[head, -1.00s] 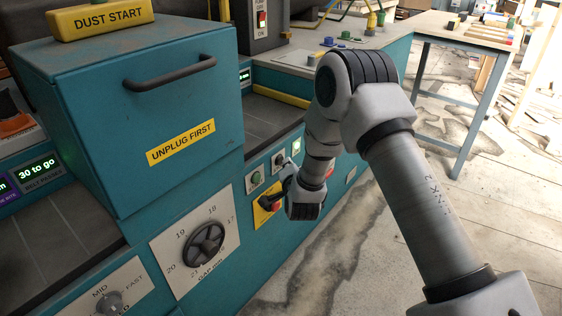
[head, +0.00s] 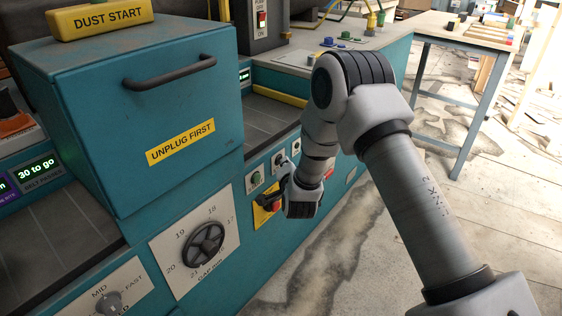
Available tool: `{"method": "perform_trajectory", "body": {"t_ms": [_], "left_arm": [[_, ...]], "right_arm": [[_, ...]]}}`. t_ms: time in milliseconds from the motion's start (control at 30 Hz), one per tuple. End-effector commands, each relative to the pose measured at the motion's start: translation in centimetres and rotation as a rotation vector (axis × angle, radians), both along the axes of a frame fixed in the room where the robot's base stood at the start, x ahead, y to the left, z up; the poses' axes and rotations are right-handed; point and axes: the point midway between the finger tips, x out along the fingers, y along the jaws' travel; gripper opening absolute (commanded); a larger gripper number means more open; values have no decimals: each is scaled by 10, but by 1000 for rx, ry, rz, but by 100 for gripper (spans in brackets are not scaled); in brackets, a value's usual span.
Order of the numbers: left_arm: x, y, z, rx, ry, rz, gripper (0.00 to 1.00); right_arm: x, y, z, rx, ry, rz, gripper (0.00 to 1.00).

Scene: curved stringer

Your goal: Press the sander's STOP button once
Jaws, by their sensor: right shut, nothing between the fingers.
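The teal sander (head: 130,130) fills the left of the head view. On its front face is a row of small buttons: a green one (head: 255,179), a dark one (head: 279,160) and one farther back (head: 296,147). Below them is a yellow plate with a red-orange part (head: 275,212), partly covered by my gripper. Another red patch (head: 329,173) shows behind my right wrist. No STOP label is readable, so I cannot tell which is STOP. My right gripper (head: 268,201) is shut and empty, its tips in front of the yellow plate; contact cannot be told. My left gripper is out of view.
A handwheel (head: 207,244) on a gap dial and a speed knob (head: 109,302) sit lower left. The hood (head: 185,80) has a dark handle and an "UNPLUG FIRST" label. A workbench (head: 465,38) stands at the back right. The floor on the right is open.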

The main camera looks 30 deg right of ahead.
Motion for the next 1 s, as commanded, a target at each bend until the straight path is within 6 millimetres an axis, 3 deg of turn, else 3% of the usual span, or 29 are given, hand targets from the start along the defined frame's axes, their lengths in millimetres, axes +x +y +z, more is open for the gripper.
{"method": "perform_trajectory", "body": {"t_ms": [767,1000], "left_arm": [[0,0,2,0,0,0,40],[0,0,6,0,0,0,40]], "right_arm": [[-17,-7,0,0,0,0,0],[-36,-15,0,0,2,-1,0]]}}
